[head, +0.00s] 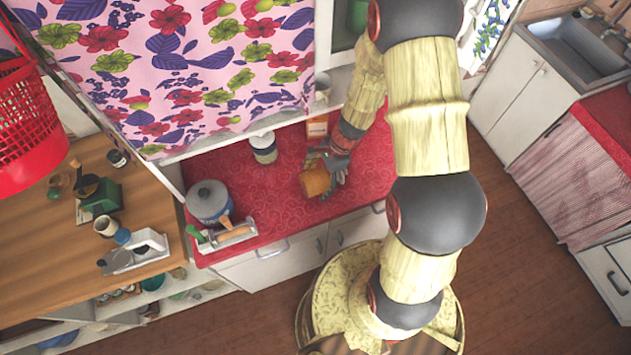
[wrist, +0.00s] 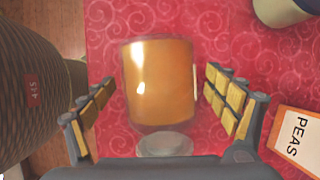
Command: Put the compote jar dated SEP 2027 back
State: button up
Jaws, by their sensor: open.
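A clear glass jar with orange contents (wrist: 160,85) is between the two fingers of my gripper (wrist: 167,110) in the wrist view, with a gap on each side. No date shows on the side facing me. In the head view the orange jar (head: 315,180) is at my gripper (head: 333,170), over the red counter. My gripper is open. Another jar with a pale lid (head: 264,148) stands on the counter further left; its label is too small to read.
A box marked PEAS (wrist: 297,138) lies right of the gripper in the wrist view. A lidded grey-blue pot (head: 209,203) and a white caddy (head: 228,236) stand at the counter's left end. A flowered cloth (head: 190,65) hangs above. The red counter (head: 290,207) is bare in front.

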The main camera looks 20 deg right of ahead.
jog(key=shift+a+f, duration=0.15)
jog(key=shift+f, duration=0.3)
jog(key=shift+c, duration=0.5)
jog(key=c, duration=1.9)
jog(key=shift+r, duration=0.1)
jog(key=shift+c, duration=0.6)
